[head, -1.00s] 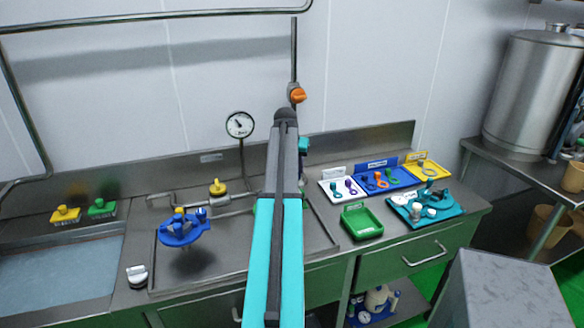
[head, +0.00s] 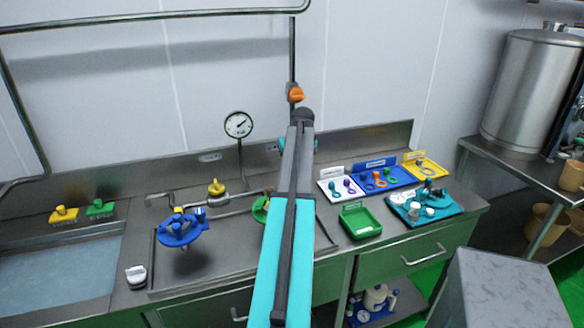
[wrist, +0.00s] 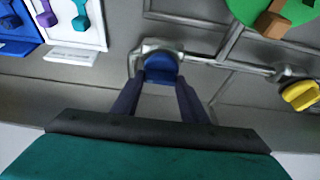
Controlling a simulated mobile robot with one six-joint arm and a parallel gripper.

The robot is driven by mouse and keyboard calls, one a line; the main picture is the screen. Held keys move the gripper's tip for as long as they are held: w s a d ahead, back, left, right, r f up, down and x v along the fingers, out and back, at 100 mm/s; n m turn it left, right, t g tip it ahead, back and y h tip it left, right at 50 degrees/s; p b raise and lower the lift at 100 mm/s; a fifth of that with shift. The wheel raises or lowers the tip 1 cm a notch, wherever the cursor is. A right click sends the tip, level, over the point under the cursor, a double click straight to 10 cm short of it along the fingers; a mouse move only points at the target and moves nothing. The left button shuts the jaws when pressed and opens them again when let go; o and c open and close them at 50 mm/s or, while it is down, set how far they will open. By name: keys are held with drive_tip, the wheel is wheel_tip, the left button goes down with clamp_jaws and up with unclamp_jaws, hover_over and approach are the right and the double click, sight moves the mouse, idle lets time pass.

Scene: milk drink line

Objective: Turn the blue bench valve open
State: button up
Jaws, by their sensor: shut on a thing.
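The blue valve handle (wrist: 161,66) sits on a metal pipe along the bench, at the middle of the wrist view. My gripper (wrist: 160,80) is shut on it, with one dark finger on each side. In the head view my arm hides this handle and my gripper's fingertips. The handle's exact angle to the pipe is hard to read.
A yellow valve (head: 217,189) is on the pipe at left, below a round gauge (head: 238,125). A blue fixture (head: 182,229) stands on the bench. A green round part (head: 261,208) is beside my arm. Trays stand at right, including an empty green one (head: 361,222).

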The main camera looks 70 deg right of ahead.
drive_tip(key=shift+s, duration=0.15)
drive_tip(key=o, duration=1)
drive_tip(key=shift+o, duration=0.4)
drive_tip(key=shift+r, duration=0.1)
drive_tip(key=b+v, duration=0.2)
drive_tip(key=v, duration=1.1)
drive_tip(key=shift+s+r, duration=0.15)
drive_tip(key=shift+r, duration=0.1)
drive_tip(key=shift+a, duration=0.1)
